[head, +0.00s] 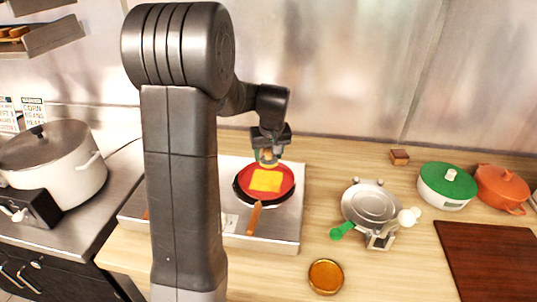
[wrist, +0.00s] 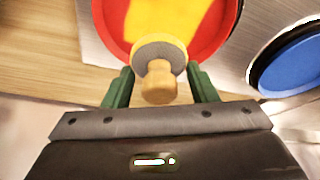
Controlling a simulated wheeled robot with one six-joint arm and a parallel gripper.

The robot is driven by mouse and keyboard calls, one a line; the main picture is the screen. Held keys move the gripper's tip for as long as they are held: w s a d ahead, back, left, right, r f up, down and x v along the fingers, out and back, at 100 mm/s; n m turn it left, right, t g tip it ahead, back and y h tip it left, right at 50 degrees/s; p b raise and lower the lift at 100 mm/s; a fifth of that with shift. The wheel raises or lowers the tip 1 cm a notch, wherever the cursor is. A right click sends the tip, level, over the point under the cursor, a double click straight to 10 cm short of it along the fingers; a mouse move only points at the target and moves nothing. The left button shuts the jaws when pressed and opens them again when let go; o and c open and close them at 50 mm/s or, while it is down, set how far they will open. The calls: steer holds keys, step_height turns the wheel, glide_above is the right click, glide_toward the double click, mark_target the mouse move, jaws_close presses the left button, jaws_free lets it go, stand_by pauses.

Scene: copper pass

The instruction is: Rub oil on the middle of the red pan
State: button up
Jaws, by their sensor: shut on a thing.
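The red pan (head: 287,187) sits on a steel cooktop, its wooden handle toward the front. A yellow patch (head: 265,181) covers its middle; red and yellow also show in the wrist view (wrist: 215,45). My gripper (head: 268,157) is over the pan's far side, pointing down. In the wrist view its green fingers are shut on a wooden-knobbed oil pad (wrist: 160,82) with a round grey top and yellow rim. The pad overlaps the pan's edge in that view; I cannot tell whether it touches the pan. A dish of amber oil (head: 325,276) stands at the counter's front.
A blue pan (wrist: 292,70) is right of the red one in the wrist view; my arm hides it in the head view. A steel appliance (head: 370,205) with a green handle stands right of the cooktop (head: 288,233). Green-lidded (head: 446,182) and orange (head: 502,187) pots stand farther right.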

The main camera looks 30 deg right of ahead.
steer(key=shift+r+p, duration=1.05)
steer(key=shift+r, duration=0.5)
steer(key=shift+f, duration=0.15)
